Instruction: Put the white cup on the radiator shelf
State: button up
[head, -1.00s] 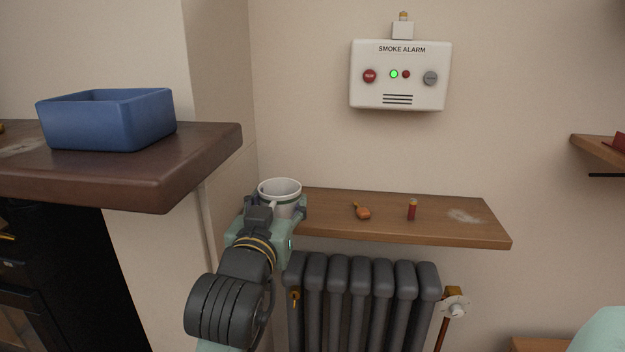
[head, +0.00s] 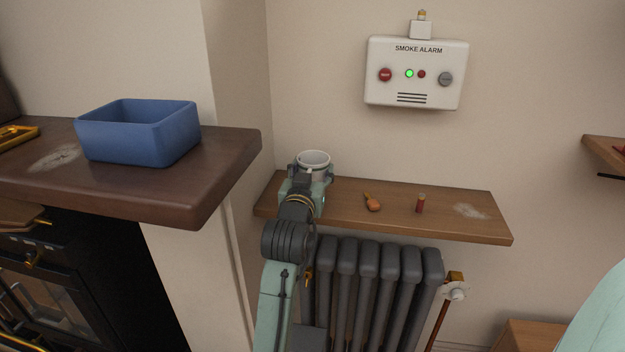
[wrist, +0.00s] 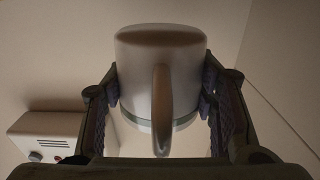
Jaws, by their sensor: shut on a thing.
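The white cup (head: 314,160) is held upright between the fingers of my gripper (head: 311,172), at the left end of the radiator shelf (head: 340,208).
A dark mantel-like ledge (head: 215,180) with a blue bin (head: 140,146) is at left. The radiator (head: 370,290) is below.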

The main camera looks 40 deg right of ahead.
jog(key=shift+f+p, duration=0.35)
jog(key=shift+f, duration=1.25)
jog(key=shift+f, duration=0.15)
jog(key=o, duration=1.3)
jog(key=shift+r, duration=0.25)
jog(key=b+v, duration=0.2)
jog(key=v, duration=1)
jog(key=shift+b, duration=0.4)
jog(key=shift+f, duration=0.15)
